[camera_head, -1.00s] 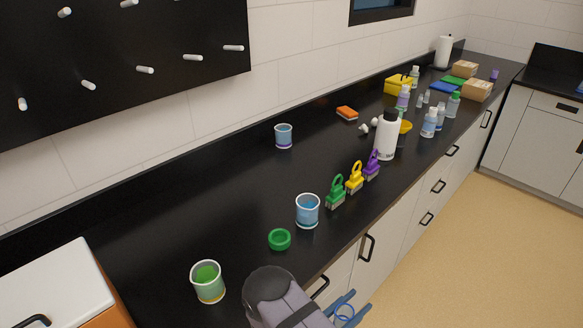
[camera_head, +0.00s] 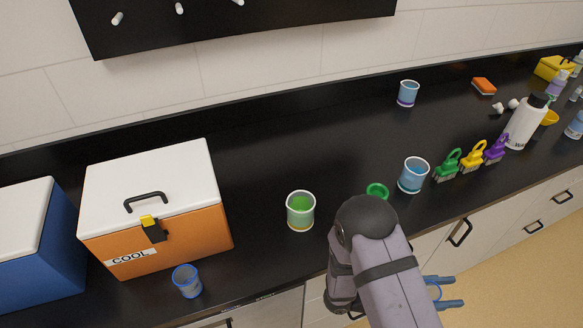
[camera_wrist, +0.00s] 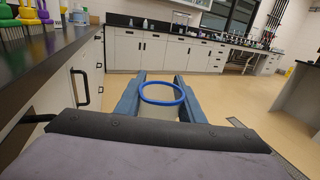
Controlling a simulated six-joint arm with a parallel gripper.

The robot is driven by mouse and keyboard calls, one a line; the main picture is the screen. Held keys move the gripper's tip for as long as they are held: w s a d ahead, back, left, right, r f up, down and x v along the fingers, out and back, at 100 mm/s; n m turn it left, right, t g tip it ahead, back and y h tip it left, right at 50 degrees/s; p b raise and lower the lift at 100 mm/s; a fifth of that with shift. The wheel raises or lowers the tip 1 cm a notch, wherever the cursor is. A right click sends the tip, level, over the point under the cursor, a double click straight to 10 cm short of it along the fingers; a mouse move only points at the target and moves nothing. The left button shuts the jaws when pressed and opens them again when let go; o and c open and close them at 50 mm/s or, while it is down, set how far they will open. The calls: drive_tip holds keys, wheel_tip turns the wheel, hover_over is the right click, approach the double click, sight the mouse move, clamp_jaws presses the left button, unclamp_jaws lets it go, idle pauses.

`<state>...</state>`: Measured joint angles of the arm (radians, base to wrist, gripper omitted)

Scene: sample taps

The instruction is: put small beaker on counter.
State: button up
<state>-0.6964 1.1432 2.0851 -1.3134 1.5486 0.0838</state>
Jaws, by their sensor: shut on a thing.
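My gripper (camera_head: 457,291) is in front of the counter's front edge, over the floor. It is shut on a small clear beaker with a blue rim (camera_wrist: 162,101), which sits between the two blue fingers in the wrist view. In the head view my arm hides most of this beaker, and only part of the blue rim shows. The black counter (camera_head: 290,150) runs across the head view. A similar blue-rimmed beaker (camera_head: 187,283) stands upright on it near the front edge, before the orange cooler.
The orange cooler (camera_head: 185,243) and a blue cooler (camera_head: 35,270) stand at left. A green-filled beaker (camera_head: 300,212), a green ring-shaped item (camera_head: 376,190), blue-filled beaker (camera_head: 413,176) and brushes (camera_head: 473,157) line the front. The counter's middle is clear.

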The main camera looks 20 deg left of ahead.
drive_tip(key=s+d+r+m+g+y+p, duration=0.1)
drive_tip(key=s+d+r+m+g, duration=0.15)
drive_tip(key=s+m+g, duration=0.55)
drive_tip(key=s+d+r+m+g+y+p, duration=0.1)
drive_tip(key=s+d+r+m+g, duration=0.2)
drive_tip(key=s+g, duration=0.5)
drive_tip(key=s+a+m+g+y+p, duration=0.1)
drive_tip(key=s+a+m+g+y, duration=0.1)
drive_tip(key=a+m+g+y, duration=0.4)
drive_tip(key=a+r+m+t+y, duration=0.1)
drive_tip(key=a+r+m+y, duration=0.3)
drive_tip(key=a, duration=1.1)
drive_tip(key=a+r+m+t+y, duration=0.1)
drive_tip(key=a+r+m+y, duration=0.3)
drive_tip(key=a+m+y, duration=0.3)
drive_tip(key=a+r+m+t+y, duration=0.1)
drive_tip(key=a+r+m+y, duration=0.3)
drive_tip(key=a+y, duration=0.8)
drive_tip(key=w+a+m, duration=0.1)
drive_tip(key=a, duration=1.2)
drive_tip(key=shift+a+m+t, duration=0.2)
drive_tip(key=shift+m+t, duration=0.2)
drive_tip(key=shift+f, duration=0.1)
drive_tip(key=shift+f+p, duration=1.2)
drive_tip(key=shift+f, duration=3.8)
